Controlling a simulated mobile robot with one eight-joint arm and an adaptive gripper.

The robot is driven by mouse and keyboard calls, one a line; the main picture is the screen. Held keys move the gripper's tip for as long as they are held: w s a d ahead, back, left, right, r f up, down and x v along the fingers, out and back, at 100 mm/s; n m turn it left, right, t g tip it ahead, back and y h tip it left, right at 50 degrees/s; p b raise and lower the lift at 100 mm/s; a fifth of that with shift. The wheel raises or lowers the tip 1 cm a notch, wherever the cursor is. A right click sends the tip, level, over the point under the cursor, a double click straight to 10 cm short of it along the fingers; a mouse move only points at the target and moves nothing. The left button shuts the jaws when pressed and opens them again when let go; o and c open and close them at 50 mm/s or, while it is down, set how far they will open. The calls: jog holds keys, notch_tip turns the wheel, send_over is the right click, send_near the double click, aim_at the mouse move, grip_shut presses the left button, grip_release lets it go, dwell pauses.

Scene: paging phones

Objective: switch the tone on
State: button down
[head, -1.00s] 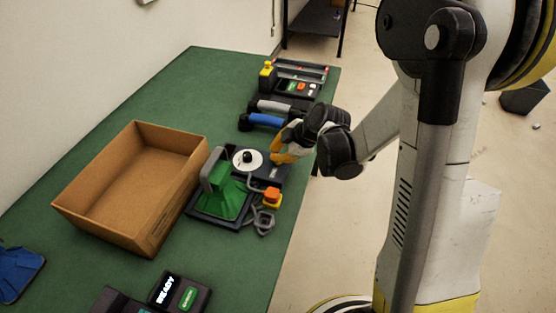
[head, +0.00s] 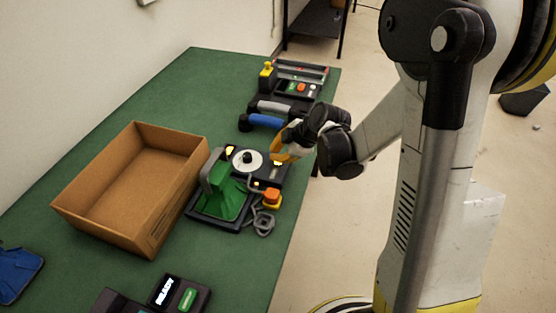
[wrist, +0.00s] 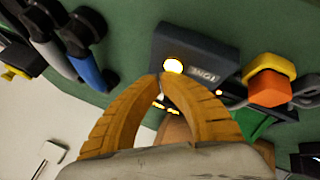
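The dark tone box (head: 270,175) is on the green table, with a white disc and black knob (head: 247,160) on it. Lamps on it glow yellow-white. In the wrist view the box (wrist: 195,45) has a label that seems to read TONE, upside down, beside a bright round light (wrist: 173,65). My gripper (head: 277,156) is at the right edge of the box. In the wrist view its orange fingertips (wrist: 160,76) meet just beside the bright light, with nothing seen between them. I cannot tell whether they touch the box.
A green device with a grey handle (head: 214,172) and an orange-topped part (head: 271,195) stand close by the box. A cardboard box (head: 130,185) is at the left. Blue and grey handles (head: 265,120) lie beyond. A READY unit (head: 180,295) is at the near edge.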

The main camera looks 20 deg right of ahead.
jog(key=shift+r, duration=0.1)
notch_tip(320, 180, up, 6)
jog(key=p, duration=0.4)
dwell(2.0)
